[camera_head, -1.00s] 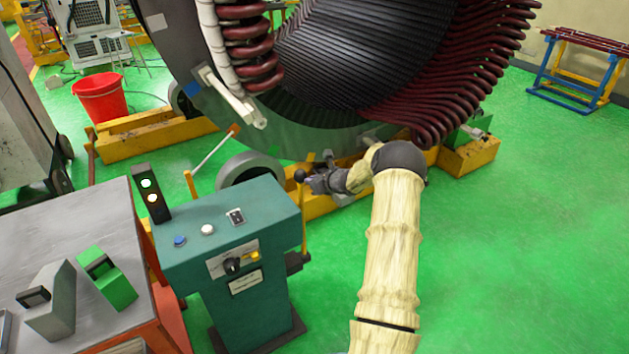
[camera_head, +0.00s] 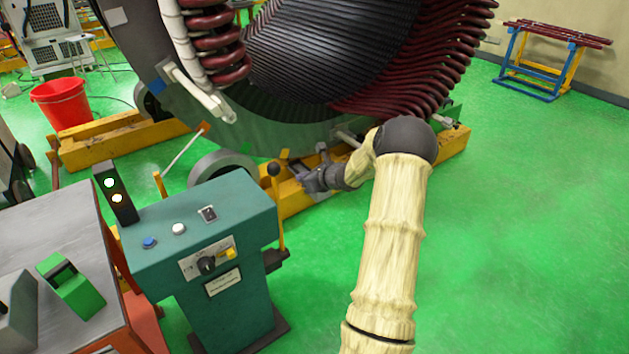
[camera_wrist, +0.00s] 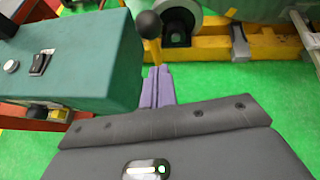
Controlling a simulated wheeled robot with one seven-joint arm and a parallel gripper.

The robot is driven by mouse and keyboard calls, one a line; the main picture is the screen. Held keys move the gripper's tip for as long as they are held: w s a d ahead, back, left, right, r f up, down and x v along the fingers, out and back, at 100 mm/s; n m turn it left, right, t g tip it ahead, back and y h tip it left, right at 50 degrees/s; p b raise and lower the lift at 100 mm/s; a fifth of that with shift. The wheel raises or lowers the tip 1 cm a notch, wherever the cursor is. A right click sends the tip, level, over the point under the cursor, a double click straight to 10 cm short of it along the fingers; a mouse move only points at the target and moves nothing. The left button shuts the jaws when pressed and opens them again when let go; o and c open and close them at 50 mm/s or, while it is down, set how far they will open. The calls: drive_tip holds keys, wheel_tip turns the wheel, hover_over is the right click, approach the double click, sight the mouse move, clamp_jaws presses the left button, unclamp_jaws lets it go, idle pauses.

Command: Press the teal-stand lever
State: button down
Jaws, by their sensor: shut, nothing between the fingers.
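The teal stand (camera_head: 205,265) is at the lower left in the head view, and its top corner also shows in the wrist view (camera_wrist: 85,50). Its lever stands upright at the stand's right side, with a black ball knob (camera_head: 274,170) on a yellow shaft (camera_head: 280,220). In the wrist view the knob (camera_wrist: 148,25) is at top centre. My gripper (camera_head: 297,170) is just right of the knob in the head view. In the wrist view its shut, empty fingers (camera_wrist: 158,72) point at the yellow shaft below the knob. I cannot tell whether they touch.
The large stator (camera_head: 300,110) stands behind on a yellow frame (camera_head: 125,137). A grey-topped table (camera_head: 45,230) is left of the stand. A red bucket (camera_head: 62,102) is at the far left. Green floor (camera_head: 530,230) is clear on the right.

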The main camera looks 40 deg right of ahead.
drive_tip(key=v, duration=0.5)
drive_tip(key=shift+w+d, duration=0.1)
idle(0.3)
drive_tip(key=s+a+r+n+g+y+p, duration=0.1)
drive_tip(key=s+a+r+n+g+p, duration=0.15)
drive_tip(key=a+n, duration=0.55)
drive_tip(key=s+a+r+n+g+y+p, duration=0.1)
drive_tip(key=s+a+n+g, duration=0.3)
drive_tip(key=a, duration=0.7)
drive_tip(key=s+a+r+n+g+h+p, duration=0.1)
drive_tip(key=s+a+r+n, duration=0.3)
drive_tip(key=s+n, duration=0.5)
drive_tip(key=s+a+r+n+g+h+p, duration=0.1)
drive_tip(key=s+a+r+n+h+p, duration=0.2)
drive_tip(key=s+a+n, duration=0.4)
drive_tip(key=shift+s+a+r+n+g, duration=0.15)
drive_tip(key=shift+s+r+n+g, duration=0.35)
drive_tip(key=shift+s+n, duration=1.7)
drive_tip(key=shift+w+r+n, duration=0.1)
drive_tip(key=shift+w+n, duration=0.3)
drive_tip(key=shift+w, duration=0.05)
